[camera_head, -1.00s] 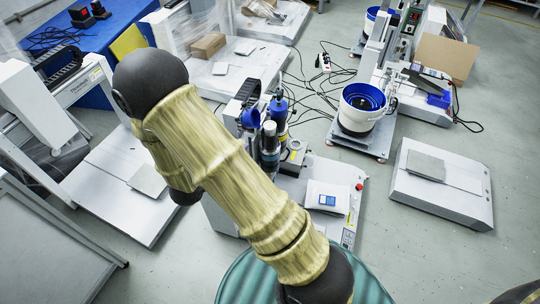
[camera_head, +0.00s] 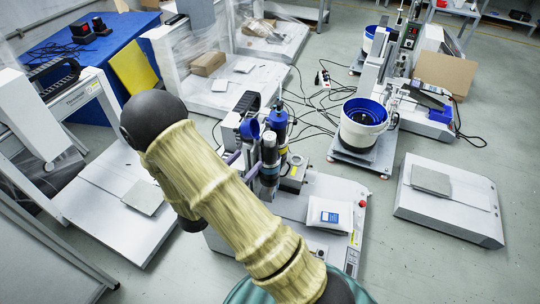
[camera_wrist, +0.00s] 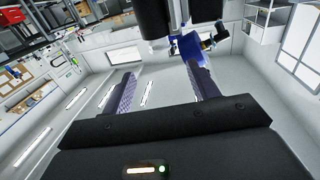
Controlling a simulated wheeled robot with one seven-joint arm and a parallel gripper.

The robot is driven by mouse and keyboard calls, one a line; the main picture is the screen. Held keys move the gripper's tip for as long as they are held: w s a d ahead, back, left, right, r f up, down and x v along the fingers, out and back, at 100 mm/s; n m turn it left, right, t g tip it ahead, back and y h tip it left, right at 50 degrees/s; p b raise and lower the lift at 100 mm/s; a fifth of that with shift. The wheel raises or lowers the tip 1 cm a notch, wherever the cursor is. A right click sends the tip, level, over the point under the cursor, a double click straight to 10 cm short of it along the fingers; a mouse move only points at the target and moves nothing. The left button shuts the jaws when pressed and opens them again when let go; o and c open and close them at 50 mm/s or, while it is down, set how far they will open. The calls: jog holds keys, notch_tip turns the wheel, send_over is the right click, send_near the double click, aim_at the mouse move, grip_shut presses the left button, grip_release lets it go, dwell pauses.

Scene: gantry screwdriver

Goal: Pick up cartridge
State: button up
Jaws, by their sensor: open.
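The upright blue-and-grey cylinders of the gantry screwdriver (camera_head: 269,150) stand at the centre of the head view; I cannot tell which part is the cartridge. Dark cylinders (camera_wrist: 155,18) show at the top of the wrist view, beyond the fingertips, with a blue part (camera_wrist: 189,46) close to the right finger. My gripper (camera_wrist: 162,80) is open, its two purple fingers spread with nothing held between them. In the head view a bit of a purple finger shows just left of the cylinders. My arm hides most of the gripper there.
The grey machine base (camera_head: 337,186) carries a white block with a blue screen (camera_head: 330,217). Loose black cables lie on the floor behind.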

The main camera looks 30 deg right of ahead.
aim_at(266, 140)
jog(key=b+x, duration=0.1)
jog(key=x, duration=0.6)
jog(key=shift+w+d, duration=0.15)
jog(key=shift+d, duration=0.25)
jog(key=shift+f, duration=0.1)
jog(key=b+x, duration=0.1)
jog(key=x, duration=0.4)
jog(key=shift+w+d, duration=0.1)
jog(key=shift+c, duration=0.4)
grip_shut()
